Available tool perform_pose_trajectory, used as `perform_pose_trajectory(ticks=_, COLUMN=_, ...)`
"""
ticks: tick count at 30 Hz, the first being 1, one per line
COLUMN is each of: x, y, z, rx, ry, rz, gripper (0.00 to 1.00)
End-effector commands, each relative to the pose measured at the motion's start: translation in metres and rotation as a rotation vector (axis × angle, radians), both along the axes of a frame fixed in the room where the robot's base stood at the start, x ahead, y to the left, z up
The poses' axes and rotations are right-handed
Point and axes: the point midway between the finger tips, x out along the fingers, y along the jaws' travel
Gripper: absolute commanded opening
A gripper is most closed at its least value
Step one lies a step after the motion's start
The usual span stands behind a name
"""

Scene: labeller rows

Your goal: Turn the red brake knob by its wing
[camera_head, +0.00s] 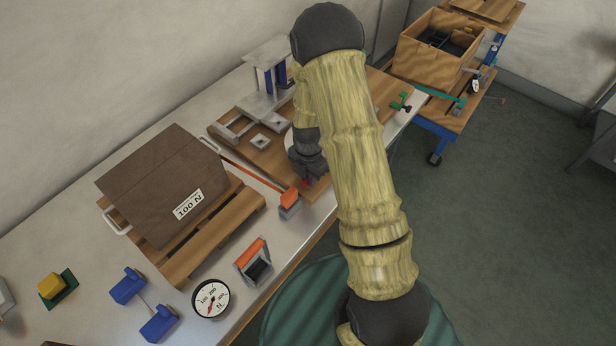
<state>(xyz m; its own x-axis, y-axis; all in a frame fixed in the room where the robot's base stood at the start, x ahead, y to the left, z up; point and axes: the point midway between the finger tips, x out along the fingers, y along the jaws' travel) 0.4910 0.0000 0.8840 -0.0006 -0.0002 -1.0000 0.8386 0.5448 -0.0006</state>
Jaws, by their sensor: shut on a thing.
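My arm reaches across the workbench from the lower right and bends down at its far end. My gripper (309,178) is low over the near edge of a wooden board (320,205), shut on the red brake knob (307,183). Only a small bit of red shows between and under the dark fingers. The wing and its angle are hidden by the gripper. A pale round part (290,139) shows partly behind my wrist.
A brown box marked 100 N (160,185) sits on a pallet (215,235) at left. An orange-topped block (289,203) stands close left of my gripper. A dial gauge (211,299), blue blocks (128,286) and an orange-grey bracket (252,262) lie nearer. A cart (450,110) stands beyond.

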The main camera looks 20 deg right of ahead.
Motion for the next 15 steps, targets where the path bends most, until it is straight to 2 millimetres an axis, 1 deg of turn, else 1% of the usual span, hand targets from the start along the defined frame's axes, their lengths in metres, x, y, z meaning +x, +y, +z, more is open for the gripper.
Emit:
perform_pose_trajectory(ticks=12, x=0.0003, y=0.0002, z=0.0004, rx=0.0, ry=-0.001, rz=-0.429, gripper=0.0)
perform_pose_trajectory(ticks=15, x=0.0003, y=0.0001, z=0.0002, rx=0.0, ry=-0.001, rz=-0.473, gripper=0.0)
